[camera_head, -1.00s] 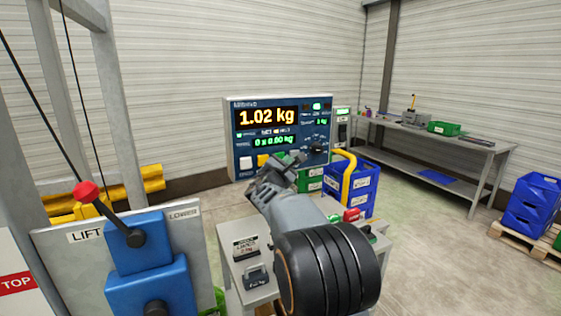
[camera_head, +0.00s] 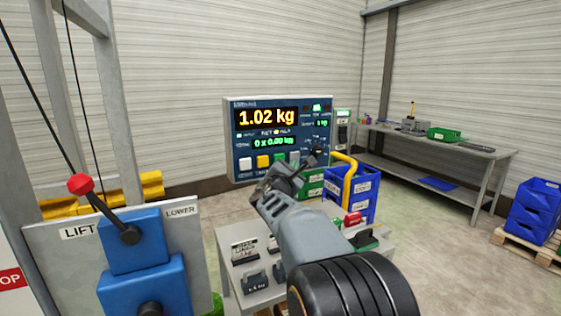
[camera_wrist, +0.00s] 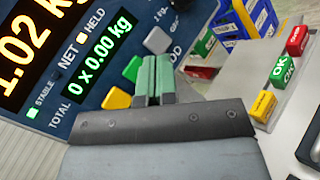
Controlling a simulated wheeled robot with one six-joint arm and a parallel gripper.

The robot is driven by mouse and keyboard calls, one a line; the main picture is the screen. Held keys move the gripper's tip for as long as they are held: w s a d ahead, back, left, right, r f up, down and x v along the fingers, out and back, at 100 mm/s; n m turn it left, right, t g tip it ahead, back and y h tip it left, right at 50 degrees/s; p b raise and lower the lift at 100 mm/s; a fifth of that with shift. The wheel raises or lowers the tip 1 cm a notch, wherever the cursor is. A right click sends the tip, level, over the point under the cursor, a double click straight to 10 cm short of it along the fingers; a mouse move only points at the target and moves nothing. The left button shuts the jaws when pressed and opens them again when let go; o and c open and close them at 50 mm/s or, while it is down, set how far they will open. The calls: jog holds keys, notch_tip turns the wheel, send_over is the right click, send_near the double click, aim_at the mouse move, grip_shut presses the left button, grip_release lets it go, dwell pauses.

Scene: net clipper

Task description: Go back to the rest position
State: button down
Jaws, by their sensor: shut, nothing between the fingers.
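My gripper (camera_head: 290,172) is shut and empty, in front of the lower part of the weighing display panel (camera_head: 240,145). In the wrist view its green-padded fingers (camera_wrist: 154,75) are together, over the panel's button row. The panel reads 1.02 kg, with 0 x 0.00 kg below. White, yellow and green buttons show along its lower edge in the head view. Whether the fingers touch the panel cannot be told.
A grey table (camera_head: 228,243) with small weights stands below my arm. At left is a lift control with a red-knobbed lever (camera_head: 81,185). A blue crate (camera_head: 362,195) and a yellow rail (camera_head: 347,182) are behind the table.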

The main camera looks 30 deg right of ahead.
dwell(0.4)
jog(key=s+f+m+g+y, duration=0.2)
jog(key=s+f+m+g, duration=0.3)
jog(key=f+m, duration=0.3)
jog(key=s+a+f+m+g+y+p, duration=0.2)
jog(key=s+a+f+m+g+y, duration=0.25)
jog(key=s+a+f+m, duration=0.3)
jog(key=s+a+f+m+y+p, duration=0.1)
jog(key=s+a+y, duration=0.3)
jog(key=a, duration=0.5)
jog(key=s+a+f+m+t+y+p, duration=0.1)
jog(key=s+a+y+p, duration=0.2)
jog(key=a, duration=0.6)
jog(key=s+y, duration=0.2)
jog(key=s, duration=0.1)
jog(key=shift+s+a+f, duration=0.3)
jog(key=shift+a+f, duration=0.05)
jog(key=shift+a, duration=0.05)
jog(key=shift+d+m, duration=0.1)
jog(key=shift+m, duration=0.15)
